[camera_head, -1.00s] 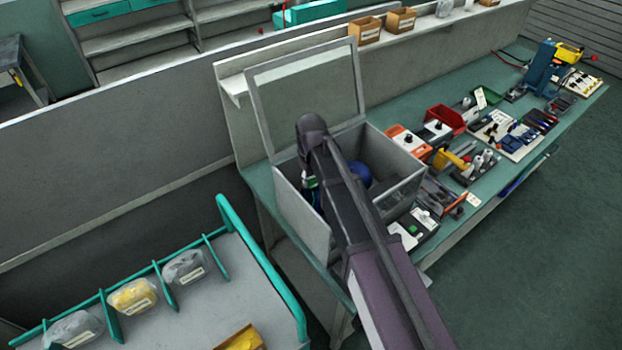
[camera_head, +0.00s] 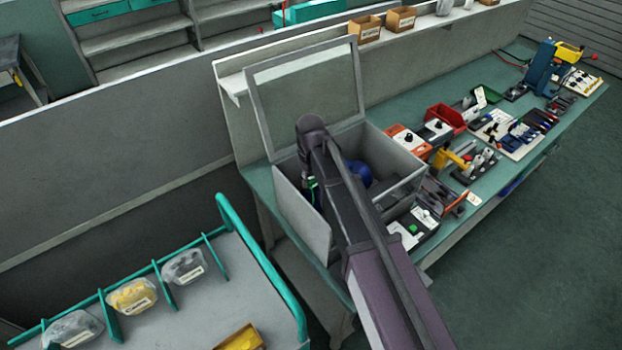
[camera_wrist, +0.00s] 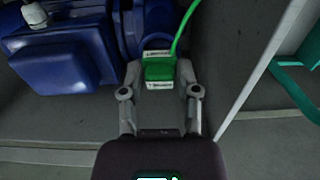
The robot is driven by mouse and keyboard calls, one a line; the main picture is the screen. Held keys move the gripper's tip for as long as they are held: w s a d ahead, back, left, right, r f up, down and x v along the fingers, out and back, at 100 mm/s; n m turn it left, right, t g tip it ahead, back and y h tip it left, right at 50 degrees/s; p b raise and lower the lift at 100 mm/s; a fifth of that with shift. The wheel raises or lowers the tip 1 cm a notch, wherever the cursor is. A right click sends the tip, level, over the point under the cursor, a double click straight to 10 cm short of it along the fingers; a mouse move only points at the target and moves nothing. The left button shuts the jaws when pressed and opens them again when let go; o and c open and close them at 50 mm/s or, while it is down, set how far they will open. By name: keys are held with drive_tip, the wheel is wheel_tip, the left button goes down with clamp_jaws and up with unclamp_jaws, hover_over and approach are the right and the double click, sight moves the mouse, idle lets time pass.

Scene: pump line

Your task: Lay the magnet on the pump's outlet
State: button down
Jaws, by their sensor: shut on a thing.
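The magnet is a green block (camera_wrist: 159,73) with a pale label, seen in the wrist view. A green cable runs up from beside it. My gripper (camera_wrist: 160,78) is shut on the magnet from both sides. The blue pump (camera_wrist: 72,58) fills the upper left of the wrist view. A blue pipe-like part of it lies just beyond the magnet; whether they touch cannot be told. In the head view the pump (camera_head: 359,174) shows partly inside a grey box, behind my arm. My fingers are mostly hidden there.
The open grey box (camera_head: 302,217) has walls close around my gripper, and its clear-paned lid (camera_head: 305,95) stands raised. A wall (camera_wrist: 245,60) rises close to the right of the magnet. Tools and bins crowd the bench to the right. A cart (camera_head: 195,300) stands at lower left.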

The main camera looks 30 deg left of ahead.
drive_tip(key=shift+f, duration=0.25)
idle(0.4)
drive_tip(key=shift+c, duration=1.3)
unclamp_jaws()
drive_tip(key=shift+o, duration=0.8)
drive_tip(key=shift+r+p, duration=3.55)
drive_tip(key=shift+r, duration=0.25)
